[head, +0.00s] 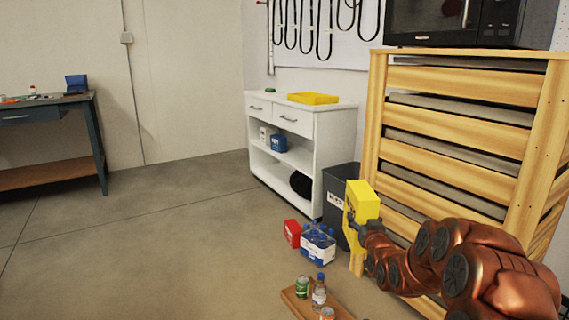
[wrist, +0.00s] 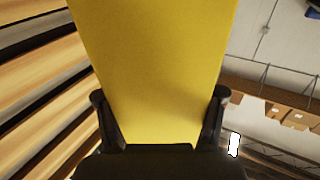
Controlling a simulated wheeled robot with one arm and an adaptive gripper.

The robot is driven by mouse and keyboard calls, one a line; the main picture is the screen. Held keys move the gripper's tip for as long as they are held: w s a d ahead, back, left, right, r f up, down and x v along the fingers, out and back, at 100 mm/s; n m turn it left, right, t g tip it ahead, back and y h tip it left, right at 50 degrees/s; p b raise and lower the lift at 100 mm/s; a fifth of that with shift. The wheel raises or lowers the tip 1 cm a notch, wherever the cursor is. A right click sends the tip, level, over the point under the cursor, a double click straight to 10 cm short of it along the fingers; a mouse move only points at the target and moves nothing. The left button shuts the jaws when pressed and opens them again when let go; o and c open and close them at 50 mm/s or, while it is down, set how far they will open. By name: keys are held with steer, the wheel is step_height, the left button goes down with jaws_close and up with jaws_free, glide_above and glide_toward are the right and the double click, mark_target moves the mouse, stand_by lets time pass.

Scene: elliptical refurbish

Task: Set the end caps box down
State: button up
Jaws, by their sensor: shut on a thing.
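A yellow box (head: 362,201), which I take to be the end caps box, is held upright in the air in front of the wooden slatted crate. My gripper (head: 352,222) is shut on its lower part. In the wrist view the yellow box (wrist: 155,70) fills the middle, with one finger of my gripper (wrist: 160,125) on each side of it. Any print on the box is not readable. What lies right beneath the box is partly hidden by my arm.
A wooden slatted crate (head: 455,120) stands close on the right, with a microwave on top. A dark bin (head: 338,185), a bottle pack (head: 318,246) and a red container (head: 292,233) stand nearby. A white shelf unit (head: 330,125) holds a yellow tray. Floor at left is clear.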

steer(key=s+a+r+p, duration=0.1)
steer(key=s+a+r, duration=0.3)
steer(key=a+r, duration=0.2)
steer(key=shift+a+r+h, duration=0.15)
steer(key=shift+r+h, duration=0.15)
steer(key=shift+r, duration=0.45)
step_height(320, 180, up, 37)
steer(key=p, duration=3.7)
steer(key=shift+f, duration=0.2)
steer(key=shift+a, duration=0.1)
